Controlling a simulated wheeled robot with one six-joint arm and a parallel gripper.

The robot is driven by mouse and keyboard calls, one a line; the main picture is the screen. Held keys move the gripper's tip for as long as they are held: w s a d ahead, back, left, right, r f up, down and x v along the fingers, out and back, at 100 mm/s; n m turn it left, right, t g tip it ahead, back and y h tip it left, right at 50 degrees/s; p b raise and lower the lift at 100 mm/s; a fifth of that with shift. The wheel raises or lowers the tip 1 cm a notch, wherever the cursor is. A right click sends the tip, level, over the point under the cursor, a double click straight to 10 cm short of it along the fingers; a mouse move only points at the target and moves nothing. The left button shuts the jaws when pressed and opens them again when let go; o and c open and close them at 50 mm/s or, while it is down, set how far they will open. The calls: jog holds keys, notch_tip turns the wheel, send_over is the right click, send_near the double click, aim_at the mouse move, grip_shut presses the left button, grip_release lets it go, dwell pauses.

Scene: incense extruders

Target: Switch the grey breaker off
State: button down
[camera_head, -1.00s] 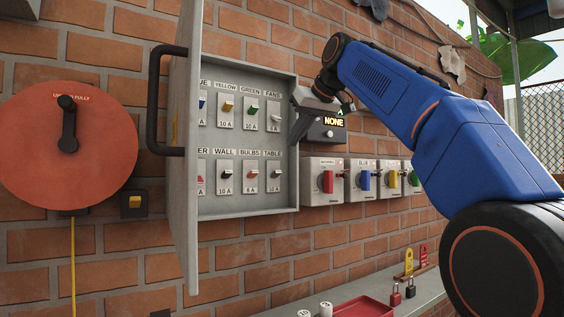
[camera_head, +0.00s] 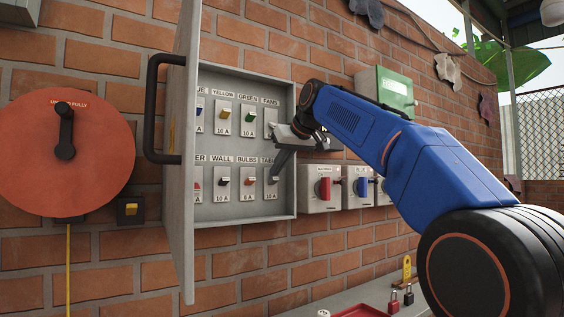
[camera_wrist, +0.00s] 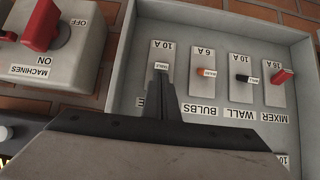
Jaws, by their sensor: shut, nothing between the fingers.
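The open grey breaker panel (camera_head: 240,213) holds two rows of labelled breakers. The breaker labelled TABLE (camera_head: 271,188) is at the right of the lower row and looks to be the grey one. My gripper (camera_head: 275,174) is shut and empty, with its tips right at this breaker and covering much of it. In the wrist view, which is upside down, the shut fingertips (camera_wrist: 161,74) overlap the TABLE breaker's lever, so its position is hidden and I cannot tell whether they touch. The BULBS breaker (camera_wrist: 205,72) has an orange lever.
The black WALL lever (camera_wrist: 243,78) and red MIXER lever (camera_wrist: 283,76) sit further along the row. The panel door (camera_head: 184,220) stands open at the left. A red-handled MACHINES switch (camera_head: 323,188) is beside the panel. Padlocks (camera_head: 408,296) stand on the shelf below.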

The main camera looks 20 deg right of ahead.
aim_at(276, 179)
jog(key=shift+s+f+t, duration=0.25)
jog(key=shift+f+t, duration=0.1)
jog(key=shift+t, duration=0.25)
dwell(0.7)
jog(key=shift+s+d+f+t+y, duration=0.1)
jog(key=shift+s+f+t+y, duration=0.2)
jog(key=shift+t, duration=0.45)
jog(key=shift+s+d+f+t+y, duration=0.15)
jog(key=shift+f+t+y, duration=0.25)
jog(key=shift+t, duration=0.3)
jog(key=shift+s+d+f+t+y, duration=0.1)
jog(key=shift+s+f+t+y, duration=0.1)
jog(key=shift+f+t, duration=0.4)
